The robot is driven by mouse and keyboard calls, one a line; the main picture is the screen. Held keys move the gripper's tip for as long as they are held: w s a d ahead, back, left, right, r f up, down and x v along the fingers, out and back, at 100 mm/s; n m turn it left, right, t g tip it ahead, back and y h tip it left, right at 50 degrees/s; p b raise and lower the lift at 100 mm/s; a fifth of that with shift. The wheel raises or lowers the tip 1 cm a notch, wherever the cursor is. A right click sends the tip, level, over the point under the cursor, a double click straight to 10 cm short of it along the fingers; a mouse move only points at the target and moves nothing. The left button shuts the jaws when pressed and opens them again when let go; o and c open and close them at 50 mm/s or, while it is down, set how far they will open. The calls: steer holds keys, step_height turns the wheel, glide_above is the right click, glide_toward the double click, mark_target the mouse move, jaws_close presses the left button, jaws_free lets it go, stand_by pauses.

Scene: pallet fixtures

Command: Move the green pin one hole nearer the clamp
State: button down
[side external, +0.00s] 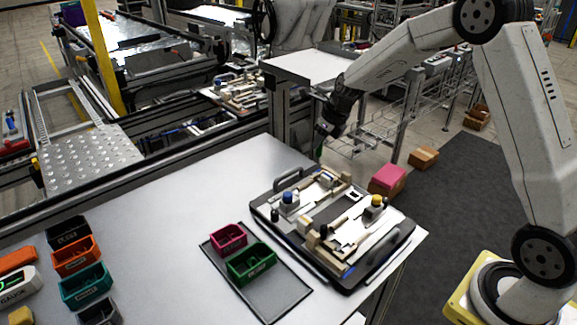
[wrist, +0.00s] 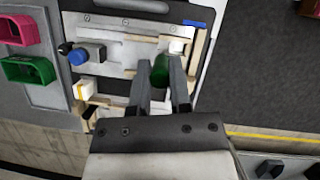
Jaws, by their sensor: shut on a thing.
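The green pin (wrist: 160,72) is between the two fingers of my gripper (wrist: 161,62) in the wrist view, and the fingers are shut on it. In the side external view my gripper (side external: 325,130) hangs above and behind the pallet, with a bit of green (side external: 318,150) showing just under it. The pallet (side external: 262,213) is a dark tray with pale fixtures and wooden strips. I cannot tell which part is the clamp, and the pin holes are too small to make out.
A maroon bin (side external: 228,236) and a green bin (side external: 251,262) stand on a dark mat left of the pallet. More bins, including an orange one (side external: 76,252), are at the far left. The white table (side external: 170,205) is clear between. A pink box (side external: 387,179) is behind the pallet.

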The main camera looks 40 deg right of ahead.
steer(key=shift+f, duration=0.1)
glide_above(313, 177)
steer(key=s, duration=0.1)
steer(key=shift+d+f, duration=0.15)
steer(key=shift+f, duration=1.7)
steer(key=shift+d+f, duration=0.1)
steer(key=shift+f, duration=1.75)
steer(key=shift+f, duration=1)
steer(key=shift+c, duration=2.4)
jaws_free()
steer(key=shift+s, duration=0.1)
steer(key=shift+v, duration=3.9)
